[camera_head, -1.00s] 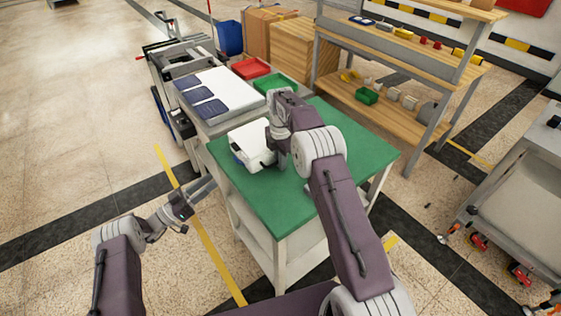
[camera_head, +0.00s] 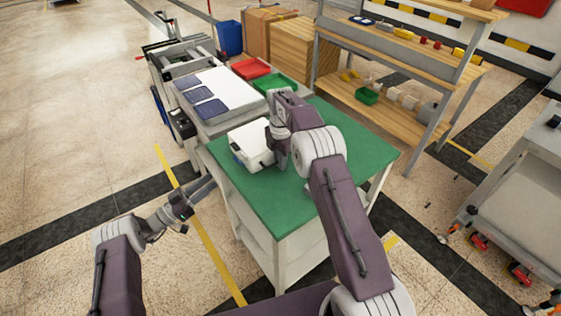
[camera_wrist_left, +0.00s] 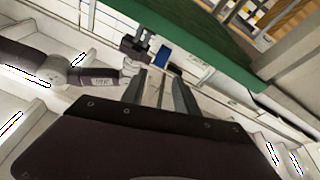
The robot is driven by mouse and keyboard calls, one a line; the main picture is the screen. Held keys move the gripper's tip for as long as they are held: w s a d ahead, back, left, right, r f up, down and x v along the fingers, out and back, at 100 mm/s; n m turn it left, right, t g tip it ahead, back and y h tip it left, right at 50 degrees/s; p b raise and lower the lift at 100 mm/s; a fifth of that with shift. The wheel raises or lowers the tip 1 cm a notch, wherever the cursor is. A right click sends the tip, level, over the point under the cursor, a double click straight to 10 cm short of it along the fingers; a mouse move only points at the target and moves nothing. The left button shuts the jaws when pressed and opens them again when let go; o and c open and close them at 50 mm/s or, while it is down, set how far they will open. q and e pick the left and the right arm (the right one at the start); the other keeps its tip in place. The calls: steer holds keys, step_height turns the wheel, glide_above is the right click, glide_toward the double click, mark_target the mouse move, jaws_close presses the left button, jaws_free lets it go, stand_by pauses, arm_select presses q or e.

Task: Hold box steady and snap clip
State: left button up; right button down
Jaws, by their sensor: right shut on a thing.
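The white box (camera_head: 250,143) sits on the green-topped table (camera_head: 280,205), near its far left corner. It has a small dark blue detail on its left side. My right gripper (camera_head: 278,160) comes down at the box's right side and is shut on it; the arm hides the fingertips. My left gripper (camera_head: 206,188) is in front and left of the table, apart from the box. In the left wrist view its two fingers (camera_wrist_left: 160,90) are spread with nothing between them. I cannot make out a clip in these views.
A grey stand with a white tray and blue pads (camera_head: 207,107) adjoins the table's far left. Red (camera_head: 250,68) and green (camera_head: 275,83) trays lie behind. Wooden shelves (camera_head: 400,100) stand at the back right. The table's front and right are clear.

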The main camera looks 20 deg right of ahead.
arm_select(q)
steer(key=shift+c, duration=0.3)
steer(key=c, duration=0.5)
steer(key=shift+w+d+r+n, duration=0.1)
steer(key=shift+d+r+n, duration=0.1)
steer(key=shift+n, duration=0.2)
jaws_close()
steer(key=a+r+n+g+y, duration=0.1)
steer(key=r+n+y, duration=0.3)
steer(key=n, duration=1.2)
steer(key=s+a+r+n+g+y, duration=0.1)
steer(key=n+y, duration=0.5)
steer(key=n, duration=1)
step_height(320, 180, up, 3)
steer(key=shift+s+a+f+g+y, duration=0.15)
steer(key=shift+s+a+g+y, duration=0.15)
steer(key=shift+a+g, duration=0.3)
steer(key=shift+w+d, duration=0.1)
